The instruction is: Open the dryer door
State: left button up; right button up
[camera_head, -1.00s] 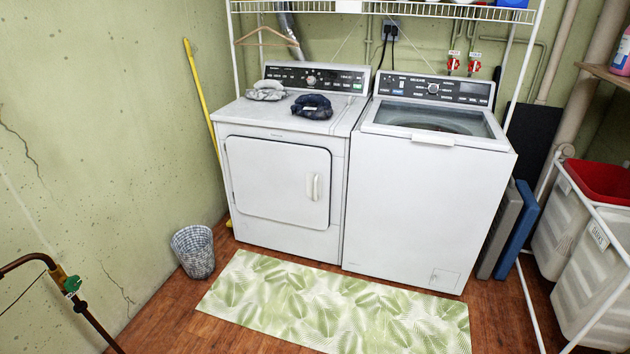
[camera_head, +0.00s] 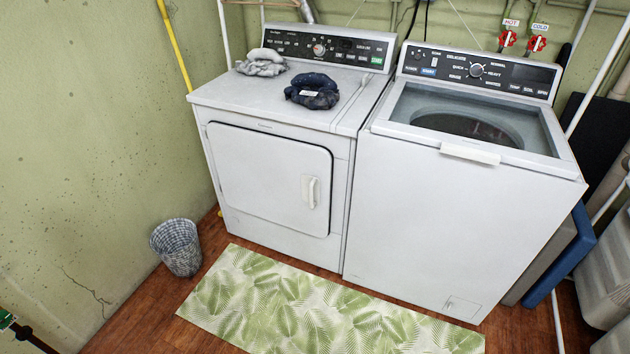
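The white dryer (camera_head: 240,233) stands on the left, against the wall, beside a washer. Its door (camera_head: 262,178) is shut in the front face. The door handle (camera_head: 310,191) is a pale vertical grip near the door's right edge. Grey-white folded cloth (camera_head: 262,64) and a dark blue cloth (camera_head: 312,91) lie on the dryer top. Neither of my grippers shows in the head view.
The white top-loading washer (camera_head: 440,225) stands right of the dryer. A leaf-patterned mat (camera_head: 320,310) lies on the floor in front of both. A woven basket (camera_head: 177,247) stands left of the dryer. A yellow pole (camera_head: 174,45) leans behind. The floor before the dryer is otherwise clear.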

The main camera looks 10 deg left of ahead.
aim_at(286, 182)
jog(key=i+l, duration=0.15)
jog(key=i, duration=0.25)
jog(key=i+l+u, duration=0.1)
jog(key=i, duration=0.3)
jog(key=i+l, duration=0.25)
jog(key=i+u, duration=0.05)
jog(key=i, duration=0.05)
